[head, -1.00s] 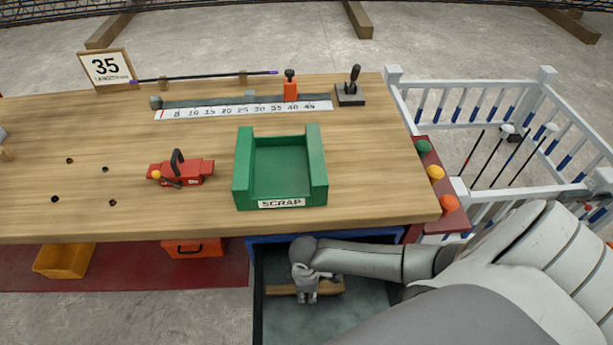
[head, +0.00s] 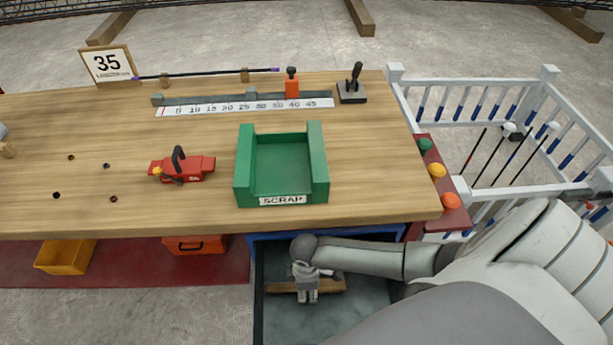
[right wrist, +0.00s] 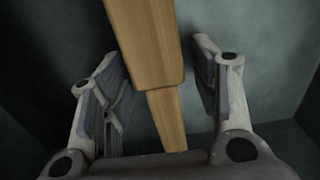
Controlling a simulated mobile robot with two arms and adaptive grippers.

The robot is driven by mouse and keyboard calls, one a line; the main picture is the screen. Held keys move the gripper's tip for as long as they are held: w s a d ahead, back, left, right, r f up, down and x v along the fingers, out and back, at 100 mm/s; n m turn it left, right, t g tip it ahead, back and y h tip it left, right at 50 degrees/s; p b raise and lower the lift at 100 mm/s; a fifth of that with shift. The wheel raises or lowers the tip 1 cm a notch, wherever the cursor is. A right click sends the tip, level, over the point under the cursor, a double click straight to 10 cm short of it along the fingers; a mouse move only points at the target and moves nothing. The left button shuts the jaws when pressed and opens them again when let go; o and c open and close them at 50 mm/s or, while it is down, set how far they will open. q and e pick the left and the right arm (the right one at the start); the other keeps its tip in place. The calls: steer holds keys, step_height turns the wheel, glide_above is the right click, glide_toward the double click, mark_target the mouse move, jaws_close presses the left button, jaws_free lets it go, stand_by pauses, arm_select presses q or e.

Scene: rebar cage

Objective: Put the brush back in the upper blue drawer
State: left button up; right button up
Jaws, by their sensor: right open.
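The open blue drawer (head: 370,297) has a grey-green inside and sits under the front of the workbench in the head view. The wooden brush (head: 281,288) lies low in the drawer, partly hidden by my right gripper (head: 307,296). In the right wrist view the brush's wooden body and narrower handle (right wrist: 150,45) lie between the two spread fingers of my right gripper (right wrist: 157,62), with gaps on both sides. Its bristles are not visible. My left gripper is not in view.
The workbench (head: 380,190) overhangs the drawer and carries a green scrap tray (head: 320,165), a red tool (head: 190,172) and a measuring rail (head: 210,99). A red panel with coloured buttons (head: 437,170) stands at its right edge, beside a white railing (head: 462,70).

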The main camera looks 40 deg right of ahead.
step_height(320, 180, up, 10)
steer(key=shift+r+p, duration=0.25)
steer(key=shift+p, duration=0.65)
steer(key=shift+r, duration=0.75)
